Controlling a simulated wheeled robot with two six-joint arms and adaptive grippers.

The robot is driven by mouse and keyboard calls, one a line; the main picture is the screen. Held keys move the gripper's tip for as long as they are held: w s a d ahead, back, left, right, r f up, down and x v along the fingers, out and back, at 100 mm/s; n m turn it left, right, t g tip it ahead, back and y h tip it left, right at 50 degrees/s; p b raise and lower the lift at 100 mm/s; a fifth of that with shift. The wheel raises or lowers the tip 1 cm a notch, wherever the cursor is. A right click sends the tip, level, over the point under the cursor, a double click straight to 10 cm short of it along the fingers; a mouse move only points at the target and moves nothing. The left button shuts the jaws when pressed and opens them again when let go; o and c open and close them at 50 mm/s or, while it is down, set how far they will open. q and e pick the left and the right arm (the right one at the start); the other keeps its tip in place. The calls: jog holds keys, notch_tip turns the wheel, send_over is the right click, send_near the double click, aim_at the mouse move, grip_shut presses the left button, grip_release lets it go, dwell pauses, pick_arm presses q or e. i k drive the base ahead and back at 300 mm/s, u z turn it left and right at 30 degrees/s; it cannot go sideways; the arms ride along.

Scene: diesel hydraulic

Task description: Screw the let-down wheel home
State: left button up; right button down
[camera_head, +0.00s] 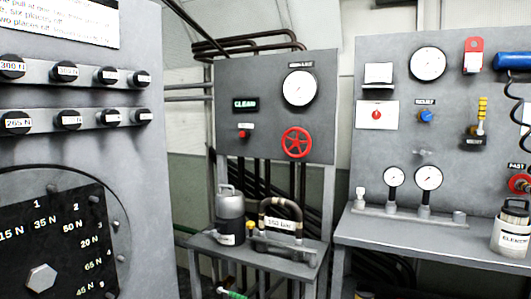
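A red spoked handwheel (297,142) is mounted on the grey upright panel (228,78) in the middle of the view. It appears to be the let-down wheel, though I see no readable label on it. A round white gauge (298,88) sits above it. A small dark display with green lettering (244,104) and a small red knob (244,134) are to its left. How far the wheel is screwed in cannot be told. Neither of my grippers is in view, and nothing touches the wheel.
Below the panel, a grey bench (255,258) holds a metal canister (230,214) and a curved dark pipe piece (281,218). At right, a second bench (430,245) carries gauges and a labelled canister (512,230). A large grey cabinet (140,180) fills the left.

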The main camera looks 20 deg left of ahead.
aim_at(296, 142)
jog(key=z, duration=0.15)
jog(key=i, duration=0.85)
jog(key=z, duration=0.5)
